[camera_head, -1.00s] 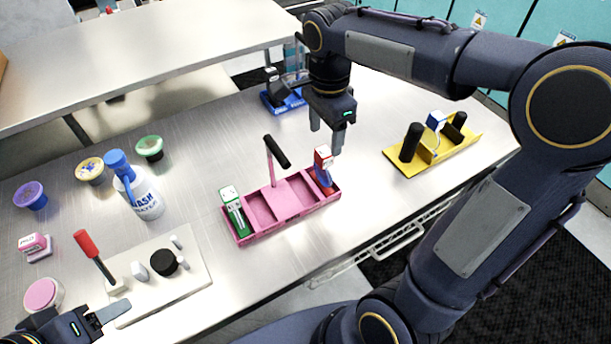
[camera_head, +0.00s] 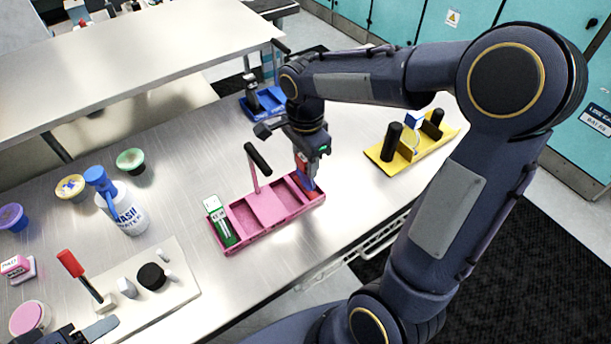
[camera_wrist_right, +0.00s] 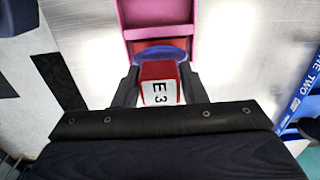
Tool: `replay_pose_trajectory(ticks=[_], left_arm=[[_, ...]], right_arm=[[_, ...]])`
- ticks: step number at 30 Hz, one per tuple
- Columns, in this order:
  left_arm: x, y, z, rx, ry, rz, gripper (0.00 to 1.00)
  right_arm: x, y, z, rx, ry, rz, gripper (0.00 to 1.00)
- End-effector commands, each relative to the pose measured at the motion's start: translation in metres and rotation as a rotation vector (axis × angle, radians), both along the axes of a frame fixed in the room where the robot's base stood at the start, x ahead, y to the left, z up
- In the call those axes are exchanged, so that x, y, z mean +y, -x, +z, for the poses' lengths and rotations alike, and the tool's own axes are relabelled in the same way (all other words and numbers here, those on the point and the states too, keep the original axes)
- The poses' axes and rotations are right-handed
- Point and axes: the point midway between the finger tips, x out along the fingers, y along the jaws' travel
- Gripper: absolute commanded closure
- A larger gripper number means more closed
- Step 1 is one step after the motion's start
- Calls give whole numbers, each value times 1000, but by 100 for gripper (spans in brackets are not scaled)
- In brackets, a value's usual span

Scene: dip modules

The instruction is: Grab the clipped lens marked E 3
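The clipped lens marked E 3 is a red block with a white label (camera_wrist_right: 160,92) and a blue round part below it (camera_wrist_right: 178,53). It stands at the right end of the pink tray (camera_head: 262,243). My right gripper (camera_head: 306,172) reaches down over it. In the right wrist view the gripper's fingers (camera_wrist_right: 160,85) lie against both sides of the red block, with no clear gap. My left gripper (camera_head: 85,333) is partly in view at the bottom left; one finger shows.
A green and white module (camera_head: 222,222) stands in the tray's left end. The tray's black-topped handle (camera_head: 258,160) rises beside my right gripper. A yellow holder (camera_head: 410,156) is at right, a blue one (camera_head: 264,106) behind. A spray bottle (camera_head: 128,210) and white board (camera_head: 180,283) are left.

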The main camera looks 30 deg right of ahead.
Motion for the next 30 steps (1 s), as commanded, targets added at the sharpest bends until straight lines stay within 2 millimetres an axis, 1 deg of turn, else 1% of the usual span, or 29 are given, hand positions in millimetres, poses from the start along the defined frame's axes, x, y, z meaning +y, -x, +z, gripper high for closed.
replay_pose_trajectory(ticks=[1,8,16,20,23,26,29,30], left_arm=[[0,0,0,0,0,0,43],[0,0,0,0,0,0,43],[0,0,0,0,0,0,43],[0,0,0,0,0,0,43],[0,0,0,0,0,0,43],[0,0,0,0,0,0,43],[0,0,-4,0,0,0,43],[0,0,-5,0,0,0,43]], right_arm=[[0,0,0,0,0,0,70],[0,0,-1,2,0,0,100],[0,1,-1,4,0,0,100],[0,0,6,1,0,0,100],[0,-1,16,-1,0,1,100],[0,-1,33,-4,0,2,100],[-2,16,50,-6,0,0,100],[-3,23,59,-8,-2,0,100]])
